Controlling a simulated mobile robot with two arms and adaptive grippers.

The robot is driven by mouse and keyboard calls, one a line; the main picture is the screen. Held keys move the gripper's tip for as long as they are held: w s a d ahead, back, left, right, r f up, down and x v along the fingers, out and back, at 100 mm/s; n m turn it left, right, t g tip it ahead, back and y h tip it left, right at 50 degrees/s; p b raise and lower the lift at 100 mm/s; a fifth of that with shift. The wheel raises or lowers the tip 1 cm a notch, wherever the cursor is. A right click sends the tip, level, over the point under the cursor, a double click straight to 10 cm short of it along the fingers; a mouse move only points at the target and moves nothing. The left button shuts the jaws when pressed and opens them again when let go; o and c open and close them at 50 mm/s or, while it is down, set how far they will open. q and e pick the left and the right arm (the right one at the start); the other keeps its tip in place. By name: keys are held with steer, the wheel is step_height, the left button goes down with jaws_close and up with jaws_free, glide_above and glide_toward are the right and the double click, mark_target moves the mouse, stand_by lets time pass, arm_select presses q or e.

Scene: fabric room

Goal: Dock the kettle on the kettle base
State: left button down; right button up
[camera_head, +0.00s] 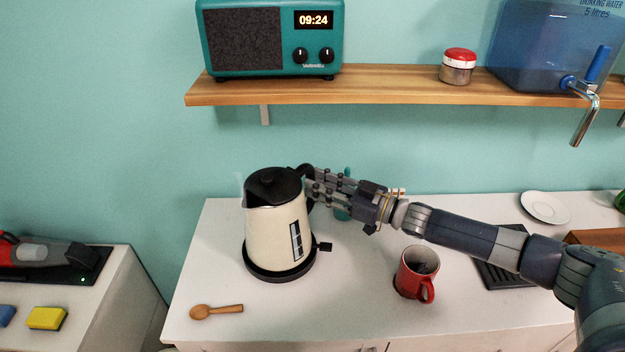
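The cream kettle (272,232) with a black lid stands upright at the left part of the white counter. Its black handle is on its right side. The black round kettle base (282,275) shows as a rim under the kettle, with a small black tab at its right. I cannot tell whether the kettle sits fully down on it. My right gripper (311,187) reaches in from the right, with its fingers at the handle and covering part of it. Whether they are closed on the handle is not clear. My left gripper is not in view.
A red mug (416,273) stands right of the kettle, below my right arm. A wooden spoon (216,311) lies at the front left. A teal object (343,208) is partly hidden behind my gripper. A wooden shelf (390,84) hangs above. The counter between spoon and mug is clear.

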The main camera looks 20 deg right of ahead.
steer(key=p+v, duration=0.1)
steer(key=v, duration=0.6)
stand_by(0.4)
steer(key=shift+s+d+p, duration=0.1)
steer(key=shift+p, duration=0.2)
